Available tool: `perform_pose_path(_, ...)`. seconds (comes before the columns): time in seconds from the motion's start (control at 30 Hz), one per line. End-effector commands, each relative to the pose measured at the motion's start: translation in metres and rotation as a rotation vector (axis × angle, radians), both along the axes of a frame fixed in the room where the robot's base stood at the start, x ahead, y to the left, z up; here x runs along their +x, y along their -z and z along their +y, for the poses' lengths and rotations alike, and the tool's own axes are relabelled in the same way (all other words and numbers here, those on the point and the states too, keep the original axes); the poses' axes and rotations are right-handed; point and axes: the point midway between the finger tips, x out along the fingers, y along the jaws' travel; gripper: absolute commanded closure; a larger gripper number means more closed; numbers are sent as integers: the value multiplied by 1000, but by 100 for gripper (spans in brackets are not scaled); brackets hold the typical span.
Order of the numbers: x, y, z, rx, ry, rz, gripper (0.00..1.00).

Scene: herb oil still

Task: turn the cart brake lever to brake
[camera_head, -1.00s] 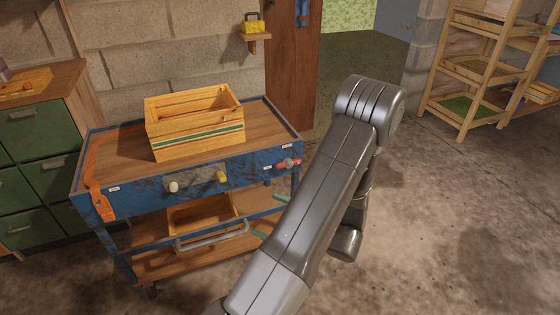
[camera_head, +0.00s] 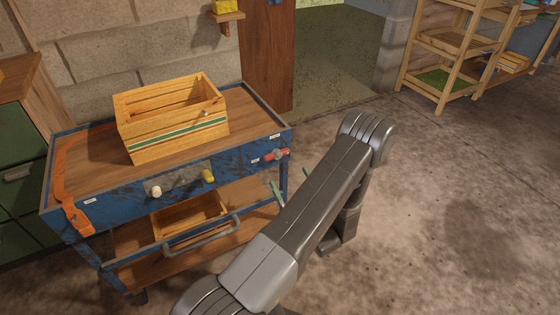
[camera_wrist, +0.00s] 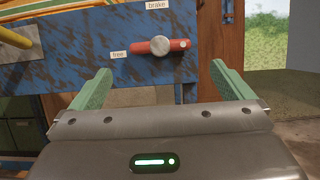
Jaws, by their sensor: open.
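The brake lever (camera_head: 276,154) is a red bar with a round grey hub on the right end of the blue cart's (camera_head: 118,197) front panel. In the wrist view the lever (camera_wrist: 141,47) lies horizontal, its left end beside the "free" label (camera_wrist: 118,55). The "brake" label (camera_wrist: 157,5) is above the hub. My gripper (camera_wrist: 160,68) is open and empty, its green fingers spread to either side of the lever. It is in front of and a little below the lever, apparently not touching it. In the head view my gripper (camera_head: 289,176) is partly hidden by my arm.
A wooden crate (camera_head: 178,138) and an orange strap (camera_head: 63,180) are on the cart top. White (camera_head: 156,192) and yellow (camera_head: 208,176) knobs stick out of the panel. A grey handle (camera_head: 203,236) juts out below. The floor to the right is open.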

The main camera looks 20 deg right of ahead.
Motion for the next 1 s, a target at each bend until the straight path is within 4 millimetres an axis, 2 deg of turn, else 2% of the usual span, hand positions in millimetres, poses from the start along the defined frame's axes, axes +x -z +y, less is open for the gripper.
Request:
perform_pose_path(0.1,25,-11,3,-3,-4,0,0)
perform_pose_path(0.33,60,-25,5,-2,-3,0,0)
perform_pose_path(0.5,71,-29,6,0,-1,1,0)
perform_pose_path(0.8,73,-30,6,0,0,1,0)
perform_pose_path(0.87,72,-30,6,0,0,1,10)
perform_pose_path(1.0,72,-30,6,0,-1,1,36)
